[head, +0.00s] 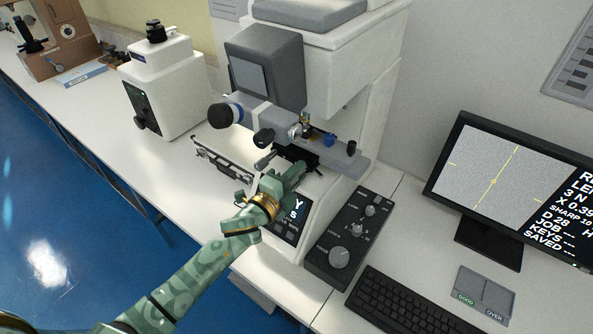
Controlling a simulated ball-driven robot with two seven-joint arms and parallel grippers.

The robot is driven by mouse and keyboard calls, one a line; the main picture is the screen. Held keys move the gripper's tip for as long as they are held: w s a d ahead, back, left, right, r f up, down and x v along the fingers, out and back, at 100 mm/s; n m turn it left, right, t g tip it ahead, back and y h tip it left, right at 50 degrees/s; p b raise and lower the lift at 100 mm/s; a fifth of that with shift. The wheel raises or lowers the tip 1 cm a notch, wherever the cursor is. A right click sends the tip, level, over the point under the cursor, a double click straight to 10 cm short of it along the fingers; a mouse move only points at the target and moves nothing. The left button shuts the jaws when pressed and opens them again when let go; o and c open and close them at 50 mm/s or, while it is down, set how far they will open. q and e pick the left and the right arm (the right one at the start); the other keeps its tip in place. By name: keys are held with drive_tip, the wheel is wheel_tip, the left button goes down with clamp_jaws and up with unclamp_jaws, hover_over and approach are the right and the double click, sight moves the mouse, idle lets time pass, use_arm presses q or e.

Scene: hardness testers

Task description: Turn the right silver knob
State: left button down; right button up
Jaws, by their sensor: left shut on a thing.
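The hardness tester (345,75) is a tall white machine with a grey head and eyepiece. Its small dark stage (300,156) sits under the objectives. A silver knob (263,162) sticks out from the stage's left side. My green left gripper (292,177) reaches in from the lower left to the front of the stage, right of that knob. It is shut at the place of the right silver knob, which the fingers hide. My right gripper is not in view.
A control box (349,240) with knobs stands right of the tester's base. A keyboard (408,305), a monitor (511,185) and a small grey panel (484,292) are further right. A smaller white machine (163,85) stands at left.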

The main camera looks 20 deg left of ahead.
use_arm(q)
drive_tip(key=shift+n+p, duration=2.85)
drive_tip(key=shift+n, duration=3.15)
drive_tip(key=c, duration=1.2)
unclamp_jaws()
drive_tip(key=shift+c, duration=0.2)
drive_tip(key=v, duration=1.6)
drive_tip(key=shift+s, duration=0.2)
